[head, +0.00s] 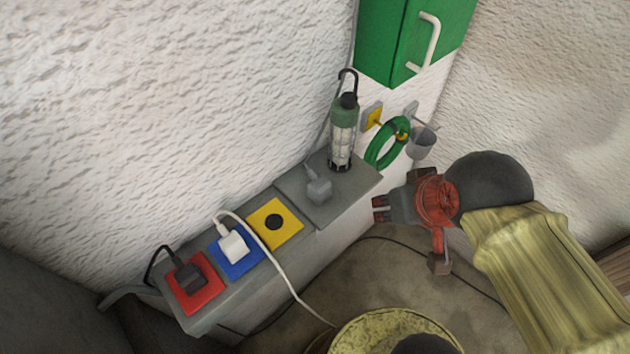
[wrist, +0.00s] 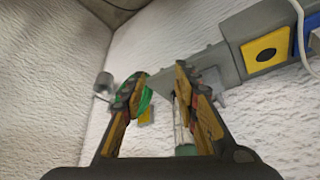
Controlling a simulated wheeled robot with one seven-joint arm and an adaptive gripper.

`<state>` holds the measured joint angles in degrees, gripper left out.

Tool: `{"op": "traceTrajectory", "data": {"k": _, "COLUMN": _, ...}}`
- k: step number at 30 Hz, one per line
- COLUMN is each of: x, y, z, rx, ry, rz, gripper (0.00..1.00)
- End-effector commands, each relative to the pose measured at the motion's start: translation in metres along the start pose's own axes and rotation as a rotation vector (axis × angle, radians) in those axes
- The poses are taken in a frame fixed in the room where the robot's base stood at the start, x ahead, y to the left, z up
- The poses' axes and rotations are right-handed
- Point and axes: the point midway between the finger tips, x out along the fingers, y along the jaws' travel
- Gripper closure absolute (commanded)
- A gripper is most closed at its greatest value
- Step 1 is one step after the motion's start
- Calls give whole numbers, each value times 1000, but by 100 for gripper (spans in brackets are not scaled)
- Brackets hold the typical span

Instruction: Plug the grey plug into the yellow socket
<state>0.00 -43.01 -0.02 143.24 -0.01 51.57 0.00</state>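The grey plug (head: 319,188) stands on the grey plate at the far right end of the grey bench in the head view. The yellow socket (head: 289,235) is a square plate with a dark round opening, left of the plug; nothing is in it. It also shows in the wrist view at upper right (wrist: 280,43). My gripper (head: 377,209) is to the right of the plug, beyond the bench's edge and apart from it. In the wrist view its fingers (wrist: 160,79) are spread with nothing held between them. The plug is not clear in the wrist view, perhaps partly behind the right finger.
A caged lamp (head: 341,145) stands behind the plug. A blue socket (head: 242,265) holds a white plug (head: 233,247) whose cord crosses the bench; a red socket (head: 208,297) holds a black plug (head: 188,275). A green hose coil (head: 381,155) and a green cabinet (head: 385,45) are on the wall.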

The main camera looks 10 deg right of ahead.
Motion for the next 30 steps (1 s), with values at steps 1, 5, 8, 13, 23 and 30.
{"op": "traceTrajectory", "data": {"k": 1, "x": 0, "y": 0, "z": 0, "rx": 0, "ry": 0, "rz": 0, "gripper": 69}}
{"op": "traceTrajectory", "data": {"k": 5, "x": -2, "y": -2, "z": -4, "rx": -9, "ry": -9, "rz": -3, "gripper": 62}}
{"op": "traceTrajectory", "data": {"k": 8, "x": -6, "y": -6, "z": -17, "rx": -37, "ry": -37, "rz": -10, "gripper": 56}}
{"op": "traceTrajectory", "data": {"k": 13, "x": -12, "y": -23, "z": -55, "rx": -134, "ry": -123, "rz": -35, "gripper": 48}}
{"op": "traceTrajectory", "data": {"k": 23, "x": 6, "y": -71, "z": -110, "rx": -367, "ry": -315, "rz": -93, "gripper": 48}}
{"op": "traceTrajectory", "data": {"k": 30, "x": 28, "y": -104, "z": -118, "rx": -512, "ry": -427, "rz": -129, "gripper": 48}}
